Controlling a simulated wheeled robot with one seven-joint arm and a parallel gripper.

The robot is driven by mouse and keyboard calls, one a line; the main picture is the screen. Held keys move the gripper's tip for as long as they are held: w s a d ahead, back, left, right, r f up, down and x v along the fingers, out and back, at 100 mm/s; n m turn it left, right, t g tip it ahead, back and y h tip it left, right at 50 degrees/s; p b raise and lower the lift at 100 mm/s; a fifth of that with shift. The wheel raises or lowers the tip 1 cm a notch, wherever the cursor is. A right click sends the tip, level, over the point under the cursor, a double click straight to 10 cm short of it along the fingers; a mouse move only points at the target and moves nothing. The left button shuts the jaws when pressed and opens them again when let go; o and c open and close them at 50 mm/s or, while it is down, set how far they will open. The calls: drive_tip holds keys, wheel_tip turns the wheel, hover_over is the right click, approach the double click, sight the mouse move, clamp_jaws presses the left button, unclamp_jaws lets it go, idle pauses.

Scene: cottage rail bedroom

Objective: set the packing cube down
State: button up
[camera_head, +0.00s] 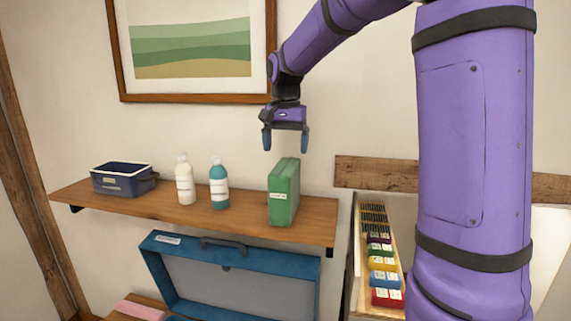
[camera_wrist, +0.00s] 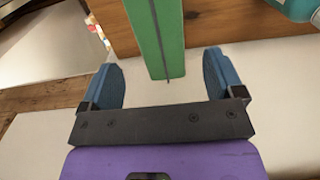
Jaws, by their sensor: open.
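The green packing cube (camera_head: 284,192) stands upright on the wooden shelf (camera_head: 130,200), near its right end, with a white label on its front. My gripper (camera_head: 286,140) is open above the cube, its two blue fingers pointing down. In the head view the fingertips appear a little above the cube's top, apart from it. In the wrist view the cube (camera_wrist: 156,35) lies ahead, between the lines of the open fingers (camera_wrist: 168,80), and nothing is held.
A teal bottle (camera_head: 219,184), a white bottle (camera_head: 184,181) and a dark blue bin (camera_head: 122,179) stand left of the cube. Below is an open blue suitcase (camera_head: 235,281). A rack of coloured items (camera_head: 383,262) lies right. A framed picture (camera_head: 190,97) hangs behind.

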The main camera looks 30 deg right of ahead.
wheel_tip(320, 180, up, 4)
drive_tip(key=shift+f, duration=0.15)
drive_tip(key=s+a+f+n+t, duration=0.1)
drive_tip(key=s+a+n, duration=0.1)
drive_tip(key=s, duration=0.7)
drive_tip(key=s+a+f+n+t, duration=0.1)
drive_tip(key=s+a+n+t, duration=0.1)
drive_tip(key=s, duration=0.7)
drive_tip(key=s+a+f+n+t, duration=0.2)
drive_tip(key=s+n, duration=0.3)
drive_tip(key=s, duration=0.5)
drive_tip(key=shift+a, duration=0.9)
